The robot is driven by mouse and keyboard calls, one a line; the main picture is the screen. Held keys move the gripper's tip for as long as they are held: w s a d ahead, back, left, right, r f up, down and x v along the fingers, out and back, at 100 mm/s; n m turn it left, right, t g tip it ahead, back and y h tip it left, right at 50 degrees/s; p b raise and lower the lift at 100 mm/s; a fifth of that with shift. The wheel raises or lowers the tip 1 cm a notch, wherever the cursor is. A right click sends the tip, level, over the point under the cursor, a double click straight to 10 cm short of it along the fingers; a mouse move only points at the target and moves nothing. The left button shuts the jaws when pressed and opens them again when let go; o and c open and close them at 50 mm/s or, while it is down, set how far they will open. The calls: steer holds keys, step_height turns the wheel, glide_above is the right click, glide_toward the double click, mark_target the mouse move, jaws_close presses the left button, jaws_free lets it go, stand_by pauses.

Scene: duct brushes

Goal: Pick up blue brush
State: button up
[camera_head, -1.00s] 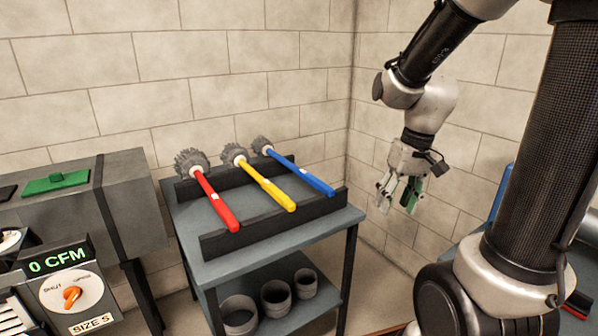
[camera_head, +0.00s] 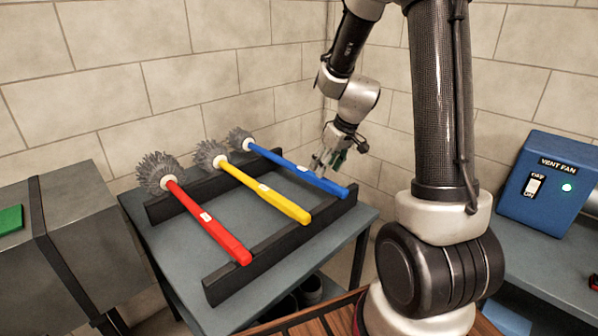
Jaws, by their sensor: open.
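The blue brush (camera_head: 290,165) lies across two black rails on the grey table, the rightmost of three brushes. Its grey bristle head is at the far left end and its blue handle points toward the front right. My gripper (camera_head: 325,170) is open and empty at the right part of the blue handle, overlapping it in the picture. I cannot tell whether the fingers are above, behind or around the handle.
The yellow brush (camera_head: 265,192) and red brush (camera_head: 210,222) lie to the left on the same rails (camera_head: 285,242). The table (camera_head: 165,240) meets a grey duct box (camera_head: 70,240) on the left. A blue vent fan box (camera_head: 545,190) stands at right.

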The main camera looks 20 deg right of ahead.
mark_target(318, 179)
steer(key=shift+w, duration=0.3)
steer(key=shift+w+d+r+n, duration=0.1)
steer(key=shift+w+d+n, duration=0.1)
steer(key=shift+n, duration=0.3)
steer(key=x, duration=0.7)
steer(key=shift+w+d+f, duration=0.1)
steer(key=shift+w+f, duration=0.2)
steer(key=shift+f, duration=0.25)
jaws_close()
